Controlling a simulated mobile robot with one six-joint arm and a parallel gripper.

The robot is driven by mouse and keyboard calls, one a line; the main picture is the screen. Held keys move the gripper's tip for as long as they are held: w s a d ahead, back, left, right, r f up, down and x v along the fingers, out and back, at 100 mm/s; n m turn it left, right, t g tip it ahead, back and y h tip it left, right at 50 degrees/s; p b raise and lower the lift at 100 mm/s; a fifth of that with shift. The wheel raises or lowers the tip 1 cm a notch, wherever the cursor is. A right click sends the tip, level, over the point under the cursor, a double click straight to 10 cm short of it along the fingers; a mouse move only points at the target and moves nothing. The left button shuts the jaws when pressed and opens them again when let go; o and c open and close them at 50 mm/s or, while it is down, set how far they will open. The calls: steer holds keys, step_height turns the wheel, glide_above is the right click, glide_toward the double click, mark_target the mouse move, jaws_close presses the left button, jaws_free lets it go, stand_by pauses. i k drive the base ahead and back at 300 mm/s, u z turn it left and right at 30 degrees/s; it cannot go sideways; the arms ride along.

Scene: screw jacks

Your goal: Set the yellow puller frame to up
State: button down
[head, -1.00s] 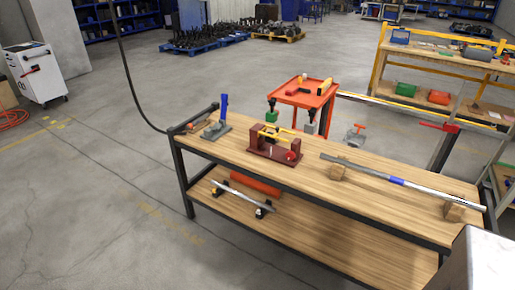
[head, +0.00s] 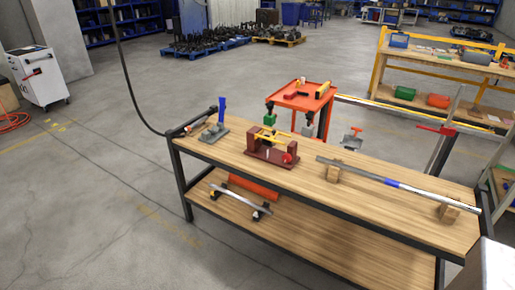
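A dark red fixture with two uprights (head: 271,156) stands on the wooden bench top, left of its middle. A thin yellow frame (head: 265,136) sits at its uprights and looks close to level, tilted slightly. It is small in the view, so its exact angle is hard to tell. A bright red round part (head: 287,158) is at the fixture's right front. My gripper is not in view.
On the bench (head: 226,151), a grey-based tool with a blue handle (head: 222,108) stands left of the fixture. A long metal bar (head: 360,174) rests on wooden blocks to the right. An orange cart (head: 302,94) stands behind.

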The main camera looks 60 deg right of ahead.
mark_target(273, 135)
steer(key=z, duration=0.05)
steer(key=i, duration=0.95)
steer(key=u, duration=0.05)
